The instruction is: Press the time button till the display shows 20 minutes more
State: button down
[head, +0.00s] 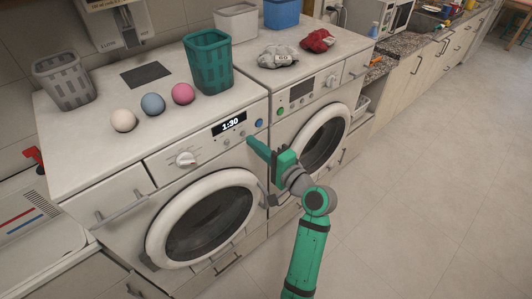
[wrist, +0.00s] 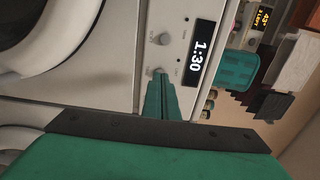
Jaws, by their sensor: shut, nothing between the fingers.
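The display (head: 229,124) on the left white machine reads 1:30; the same display is upright along the panel in the wrist view (wrist: 200,52). Below it are two small round buttons, the left one (wrist: 163,38) clear and the right one (wrist: 158,71) at my fingertips. Their labels are too small to read, so I cannot tell which is the time button. My gripper (head: 250,140) is shut and empty, its tips pointing at the right button. In the wrist view the tips (wrist: 160,76) partly cover that button; I cannot tell whether they touch it.
A teal basket (head: 208,62), a grey basket (head: 64,81) and three balls stand on top. A second machine (head: 301,88) adjoins on the right. The floor (head: 420,180) at right is clear.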

aim_at(243, 134)
jog(key=shift+x, duration=1.1)
jog(key=shift+w+a+r, duration=0.1)
jog(key=shift+w+a, duration=0.35)
jog(key=shift+w, duration=0.1)
jog(key=shift+a, duration=0.2)
jog(key=shift+s+d, duration=0.25)
jog(key=shift+d, duration=0.1)
jog(key=v, duration=1.4)
jog(key=shift+d, duration=0.3)
dwell(1.9)
